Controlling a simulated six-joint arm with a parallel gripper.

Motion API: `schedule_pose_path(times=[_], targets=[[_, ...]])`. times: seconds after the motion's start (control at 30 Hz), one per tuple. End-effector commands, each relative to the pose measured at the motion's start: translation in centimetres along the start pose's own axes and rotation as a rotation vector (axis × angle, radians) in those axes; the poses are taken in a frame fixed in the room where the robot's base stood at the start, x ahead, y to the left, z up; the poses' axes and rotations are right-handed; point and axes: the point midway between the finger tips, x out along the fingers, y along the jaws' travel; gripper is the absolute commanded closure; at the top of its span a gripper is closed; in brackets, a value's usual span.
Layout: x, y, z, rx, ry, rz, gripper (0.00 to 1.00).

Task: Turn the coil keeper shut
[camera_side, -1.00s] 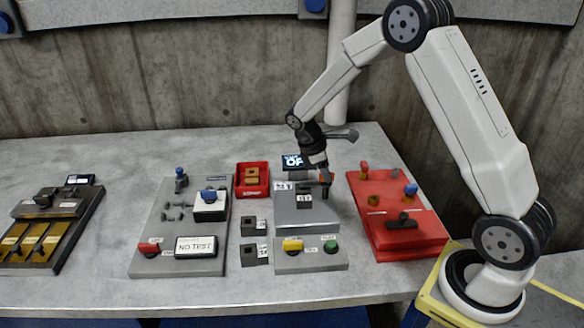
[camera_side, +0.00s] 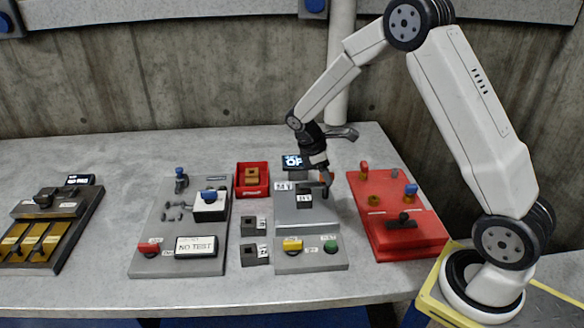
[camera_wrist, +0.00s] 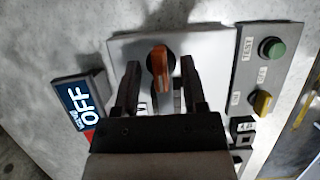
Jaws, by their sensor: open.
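The coil keeper looks to be the orange turn knob (camera_wrist: 158,60) on a dark round base, set on a light grey plate (camera_wrist: 215,52). In the wrist view its orange handle points roughly along the fingers. My gripper (camera_wrist: 159,66) is open, with one finger on each side of the knob and gaps showing between. I cannot tell how deep the fingertips reach beside it. In the side view my gripper (camera_side: 322,186) is low over the back of the grey station (camera_side: 305,217), and the knob is mostly hidden there.
A display reading OFF (camera_wrist: 82,105) stands beside the plate. A yellow knob (camera_side: 292,245) and green button (camera_side: 330,246) are at the station's front. A red tray (camera_side: 252,180) lies left, a red fixture (camera_side: 405,225) right. Small black blocks (camera_side: 254,226) stand close by.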

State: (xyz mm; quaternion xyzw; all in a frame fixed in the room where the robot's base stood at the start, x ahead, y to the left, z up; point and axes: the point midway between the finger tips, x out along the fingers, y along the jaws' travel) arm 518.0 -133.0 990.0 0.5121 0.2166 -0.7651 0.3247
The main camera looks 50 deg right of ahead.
Motion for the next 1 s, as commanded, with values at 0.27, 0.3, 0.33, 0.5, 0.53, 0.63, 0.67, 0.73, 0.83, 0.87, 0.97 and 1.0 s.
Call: schedule_pose_path(times=[0.27, 0.3, 0.33, 0.5, 0.53, 0.63, 0.67, 0.73, 0.83, 0.87, 0.97, 1.0], targets=[[-1.2, 0.1, 0.0, 0.0, 0.001, 0.002, 0.46], [-1.6, 0.0, 0.0, 0.0, 0.001, 0.002, 0.46], [-1.9, 0.0, 0.0, 0.0, 0.0, 0.002, 0.46], [-4.0, 0.1, 0.0, 0.001, 0.002, 0.003, 0.46], [-4.5, 0.0, 0.0, 0.001, 0.002, 0.002, 0.46], [-5.8, 0.0, 0.0, 0.0, 0.002, 0.003, 0.46], [-6.1, 0.0, -0.1, 0.0, 0.002, 0.003, 0.46], [-6.8, 0.0, 0.0, 0.0, 0.001, 0.003, 0.46], [-7.4, 0.0, 0.0, -0.001, 0.001, 0.002, 0.46], [-7.6, 0.0, 0.0, -0.001, 0.001, 0.002, 0.46], [-7.8, 0.0, 0.0, -0.001, 0.001, 0.001, 0.46], [-7.9, 0.0, 0.0, -0.001, 0.0, 0.001, 0.46]])
